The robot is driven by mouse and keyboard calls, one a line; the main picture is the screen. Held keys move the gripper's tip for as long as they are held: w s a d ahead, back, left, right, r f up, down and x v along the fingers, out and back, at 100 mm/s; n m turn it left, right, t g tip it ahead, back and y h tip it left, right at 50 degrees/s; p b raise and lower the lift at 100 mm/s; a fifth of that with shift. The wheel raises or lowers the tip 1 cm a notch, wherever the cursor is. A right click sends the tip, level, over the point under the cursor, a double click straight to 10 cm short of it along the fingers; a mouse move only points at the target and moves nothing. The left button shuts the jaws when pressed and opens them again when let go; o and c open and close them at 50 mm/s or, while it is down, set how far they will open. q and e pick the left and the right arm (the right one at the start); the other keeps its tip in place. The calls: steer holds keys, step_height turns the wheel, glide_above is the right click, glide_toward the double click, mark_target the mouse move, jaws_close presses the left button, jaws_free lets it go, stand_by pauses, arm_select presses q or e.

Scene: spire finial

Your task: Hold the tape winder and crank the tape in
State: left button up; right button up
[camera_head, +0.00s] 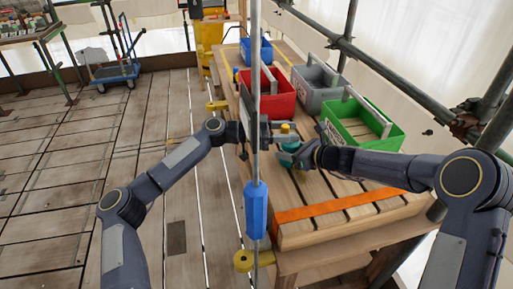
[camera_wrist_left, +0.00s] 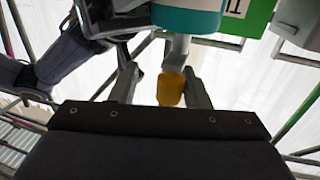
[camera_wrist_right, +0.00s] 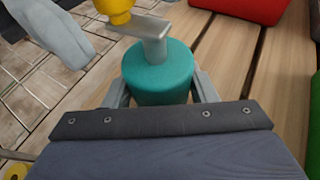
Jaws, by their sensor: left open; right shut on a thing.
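The tape winder is a teal drum (camera_head: 291,146) with a grey crank arm (camera_wrist_right: 145,27) and a yellow knob (camera_wrist_right: 116,8) on it. It is above the wooden bench in the head view. My right gripper (camera_head: 297,155) is shut on the teal drum; its fingers flank the drum in the right wrist view (camera_wrist_right: 160,95). My left gripper (camera_head: 270,132) is open at the yellow knob. In the left wrist view the knob (camera_wrist_left: 170,88) lies between the spread fingers, with visible gaps. No loose tape can be made out at the winder.
A red bin (camera_head: 270,101), a grey bin (camera_head: 312,92), a green bin (camera_head: 390,143) and a blue bin (camera_head: 262,50) stand on the bench. An orange band (camera_head: 340,206) crosses its near end. A vertical pole with a blue sleeve (camera_head: 256,212) stands in front of the left gripper.

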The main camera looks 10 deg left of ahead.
arm_select(q)
steer(key=n+t+y, duration=0.1)
steer(key=n+t, duration=0.1)
steer(key=d+n+t+y, duration=0.1)
steer(key=t, duration=0.2)
steer(key=n+t+y, duration=0.1)
steer(key=n+t, duration=0.1)
steer(key=t, duration=0.1)
steer(key=shift+s+d+r+n+y, duration=0.1)
steer(key=shift+s+d+n+y, duration=0.2)
steer(key=shift+s+y, duration=0.1)
steer(key=shift+a+n+t+y, duration=0.2)
steer(key=shift+n+t+y, duration=0.2)
steer(key=shift+t, duration=0.1)
steer(key=v, duration=1.1)
steer(key=shift+s+a, duration=0.15)
steer(key=shift+a, duration=0.2)
steer(key=shift+n+t+y, duration=0.8)
steer(key=x, duration=0.7)
steer(key=r+x, duration=0.1)
steer(key=x, duration=0.3)
steer(key=shift+s+d, duration=0.1)
steer(key=shift+d, duration=0.3)
steer(key=shift+c, duration=0.2)
